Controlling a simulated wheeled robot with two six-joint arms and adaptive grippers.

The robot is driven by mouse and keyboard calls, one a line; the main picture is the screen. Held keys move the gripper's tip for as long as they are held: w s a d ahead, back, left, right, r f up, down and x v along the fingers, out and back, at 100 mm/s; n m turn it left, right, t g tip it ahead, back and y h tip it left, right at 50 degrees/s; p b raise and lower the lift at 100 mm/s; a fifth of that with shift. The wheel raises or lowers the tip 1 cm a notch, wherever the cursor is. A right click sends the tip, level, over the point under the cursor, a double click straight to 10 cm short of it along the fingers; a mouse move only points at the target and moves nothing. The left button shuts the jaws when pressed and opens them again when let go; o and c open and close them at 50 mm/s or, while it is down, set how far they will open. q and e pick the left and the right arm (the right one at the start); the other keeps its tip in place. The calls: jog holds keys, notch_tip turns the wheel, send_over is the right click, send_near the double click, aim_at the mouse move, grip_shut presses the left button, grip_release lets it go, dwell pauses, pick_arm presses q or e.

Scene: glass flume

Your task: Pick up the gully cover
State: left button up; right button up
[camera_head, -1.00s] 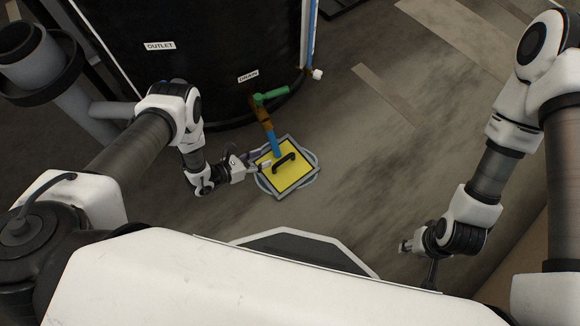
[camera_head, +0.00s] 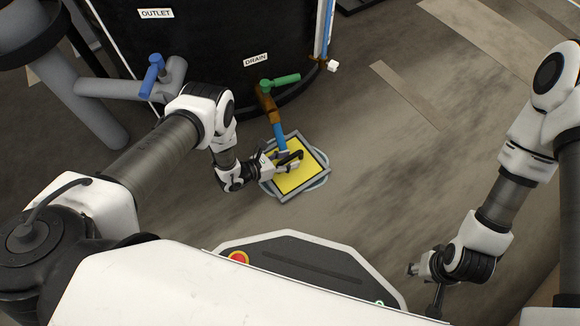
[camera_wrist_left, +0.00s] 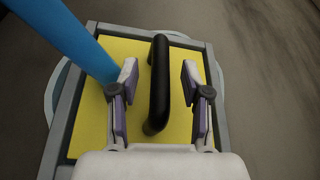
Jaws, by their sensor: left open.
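The gully cover (camera_head: 300,181) is a yellow square plate with a grey frame, lying on the floor below the drain valve. A black bar handle (camera_wrist_left: 159,84) stands on its middle. My left gripper (camera_head: 289,162) is over the cover at the handle. In the left wrist view the left gripper (camera_wrist_left: 159,85) is open, with one finger on each side of the handle and gaps on both sides. My right gripper (camera_head: 413,269) hangs at the lower right, away from the cover; its fingers are too small to read.
A blue pipe (camera_head: 279,135) comes down from the drain valve with a green handle (camera_head: 280,82) and passes close beside my left gripper, at the cover's edge. A large black tank (camera_head: 210,60) stands behind. The floor (camera_head: 400,170) to the right is clear.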

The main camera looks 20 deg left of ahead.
pick_arm(q)
jog(key=shift+r, duration=0.15)
grip_shut()
